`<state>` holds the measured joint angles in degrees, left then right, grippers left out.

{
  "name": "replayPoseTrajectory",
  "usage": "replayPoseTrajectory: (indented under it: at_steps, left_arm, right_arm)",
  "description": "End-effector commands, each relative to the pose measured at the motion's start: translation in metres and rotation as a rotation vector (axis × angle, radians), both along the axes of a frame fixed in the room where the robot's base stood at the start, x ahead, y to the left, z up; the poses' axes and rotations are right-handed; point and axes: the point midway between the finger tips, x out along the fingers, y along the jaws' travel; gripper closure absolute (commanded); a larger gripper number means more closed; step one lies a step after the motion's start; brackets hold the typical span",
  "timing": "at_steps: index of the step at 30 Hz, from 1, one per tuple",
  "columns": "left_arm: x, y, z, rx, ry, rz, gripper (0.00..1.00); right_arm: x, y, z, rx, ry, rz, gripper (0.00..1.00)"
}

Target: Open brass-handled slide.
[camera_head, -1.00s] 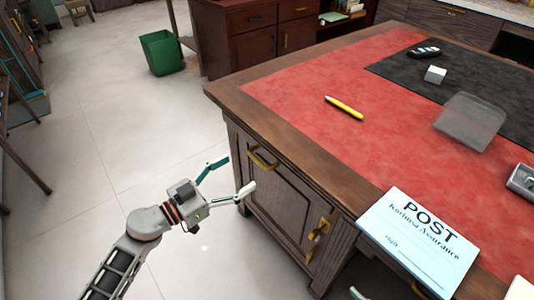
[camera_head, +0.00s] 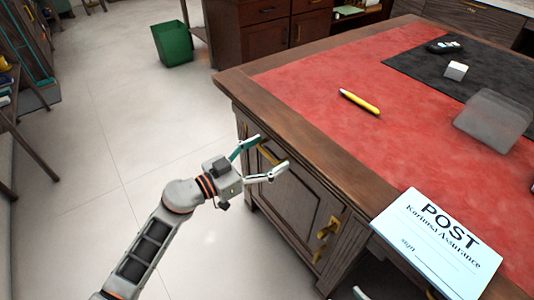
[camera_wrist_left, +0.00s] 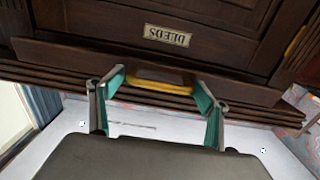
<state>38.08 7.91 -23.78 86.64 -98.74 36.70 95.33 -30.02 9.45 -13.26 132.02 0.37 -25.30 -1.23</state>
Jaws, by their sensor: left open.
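The brass-handled slide has a yellow brass handle (camera_head: 268,155) on the side of the desk, just below the wooden top. In the left wrist view the handle (camera_wrist_left: 160,85) runs across a dark wooden front. My left gripper (camera_head: 273,152) is open at the handle, with one teal-lined finger toward each end of it. In the left wrist view the fingertips (camera_wrist_left: 158,80) lie either side of the handle; I cannot tell whether they touch it. A small pale tip at the bottom edge of the head view may be part of my right gripper (camera_head: 358,292).
A plate marked DEEDS (camera_wrist_left: 167,36) is on the wooden front. A second brass fitting (camera_head: 328,228) is near the desk corner. A POST sheet (camera_head: 440,242) and a yellow pen (camera_head: 360,102) lie on the top. A green bin (camera_head: 173,44) stands on the floor, which is open at left.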

Motion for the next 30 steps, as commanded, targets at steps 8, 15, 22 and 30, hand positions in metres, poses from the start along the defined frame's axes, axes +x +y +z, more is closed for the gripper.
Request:
replayPoseTrajectory:
  at_steps: [8,15,22,30]
  left_arm:
    - [-0.001,0.000,0.000,0.000,0.000,-0.001,0.68]
    - [-0.011,0.016,0.005,0.001,-0.003,0.000,0.68]
    - [-0.044,0.062,0.011,0.003,-0.006,0.000,0.68]
    - [-0.095,0.131,0.007,0.004,-0.002,-0.001,0.68]
  right_arm:
    - [-0.003,0.000,-0.001,0.000,0.006,0.000,0.60]
    - [0.000,-0.006,0.007,-0.021,-0.004,0.000,0.60]
    - [-0.007,-0.017,0.005,-0.045,0.014,-0.015,0.60]
    - [-0.013,-0.026,0.007,-0.060,0.034,-0.034,0.60]
